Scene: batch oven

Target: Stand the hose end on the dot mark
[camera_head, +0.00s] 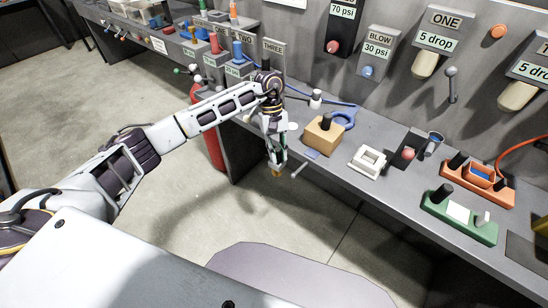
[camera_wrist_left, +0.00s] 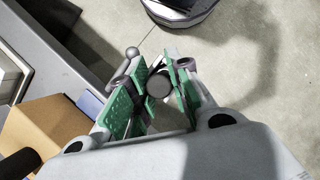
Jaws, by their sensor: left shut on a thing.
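My left gripper (camera_head: 276,160) hangs off the bench's front edge, above the floor. In the left wrist view its green-padded fingers (camera_wrist_left: 155,88) are shut on a dark round-ended piece (camera_wrist_left: 158,84). I cannot tell whether this is the hose end. In the head view a small orange-yellow tip (camera_head: 276,173) shows below the fingers. A blue hose (camera_head: 330,101) lies along the back of the bench. I cannot make out the dot mark. My right gripper is not in view.
On the bench (camera_head: 335,168) stand a tan block with a black knob (camera_head: 323,137), a white frame (camera_head: 368,160) and a green fixture (camera_head: 460,216). A ball-ended lever (camera_head: 298,170) sticks out from the front edge. A red cylinder (camera_head: 215,145) stands below.

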